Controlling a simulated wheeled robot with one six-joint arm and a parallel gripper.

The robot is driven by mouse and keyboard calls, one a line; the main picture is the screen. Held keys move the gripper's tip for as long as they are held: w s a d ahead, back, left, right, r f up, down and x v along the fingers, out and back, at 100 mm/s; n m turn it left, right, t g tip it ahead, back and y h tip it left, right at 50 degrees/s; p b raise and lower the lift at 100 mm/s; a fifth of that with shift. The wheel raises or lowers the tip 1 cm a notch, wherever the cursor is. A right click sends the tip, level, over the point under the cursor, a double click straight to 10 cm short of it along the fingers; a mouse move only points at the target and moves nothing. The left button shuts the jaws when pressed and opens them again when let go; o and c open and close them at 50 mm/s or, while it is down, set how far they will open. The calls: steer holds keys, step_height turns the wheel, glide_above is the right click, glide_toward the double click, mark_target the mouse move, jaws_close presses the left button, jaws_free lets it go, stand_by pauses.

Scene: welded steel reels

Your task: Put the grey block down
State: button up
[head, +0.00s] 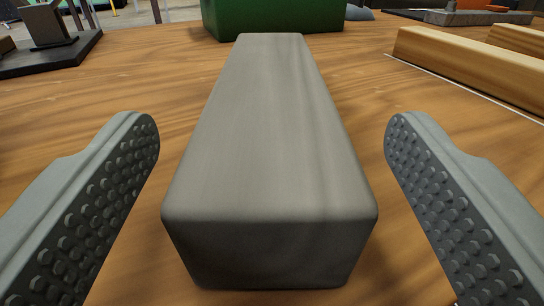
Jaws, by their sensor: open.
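The grey block (268,150) is a long bar with rounded edges. It rests on the wooden table (180,130), its near end facing me and its length running away from me. My gripper (270,140) is open, with one studded grey finger on each side of the block's near part. A gap of bare table shows between each finger and the block, so neither finger touches it.
A green box (272,18) stands just beyond the block's far end. Light wooden bars (480,68) lie at the right beside a thin white line. A dark stand (50,45) is at the far left. Table to both sides of the block is clear.

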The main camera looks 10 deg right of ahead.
steer(key=s+a, duration=0.1)
steer(key=s, duration=0.9)
steer(key=shift+s+a, duration=0.15)
steer(key=shift+s, duration=0.25)
steer(key=w+a+r+h, duration=0.2)
steer(key=w+a+r, duration=0.1)
steer(key=a+r, duration=0.85)
steer(key=w+a+r+h, duration=0.1)
steer(key=w+a+r, duration=0.2)
steer(key=a+r, duration=0.85)
steer(key=s+a+r+y, duration=0.2)
steer(key=s+a+r, duration=0.2)
steer(key=s+a, duration=0.5)
steer(key=s+a+r+n+y, duration=0.1)
steer(key=s+a+r, duration=0.3)
steer(key=s+a, duration=0.6)
steer(key=a+y, duration=0.1)
steer(key=a, duration=0.5)
steer(key=shift+a+r+g+y, duration=0.3)
steer(key=shift+a+r+y, duration=0.1)
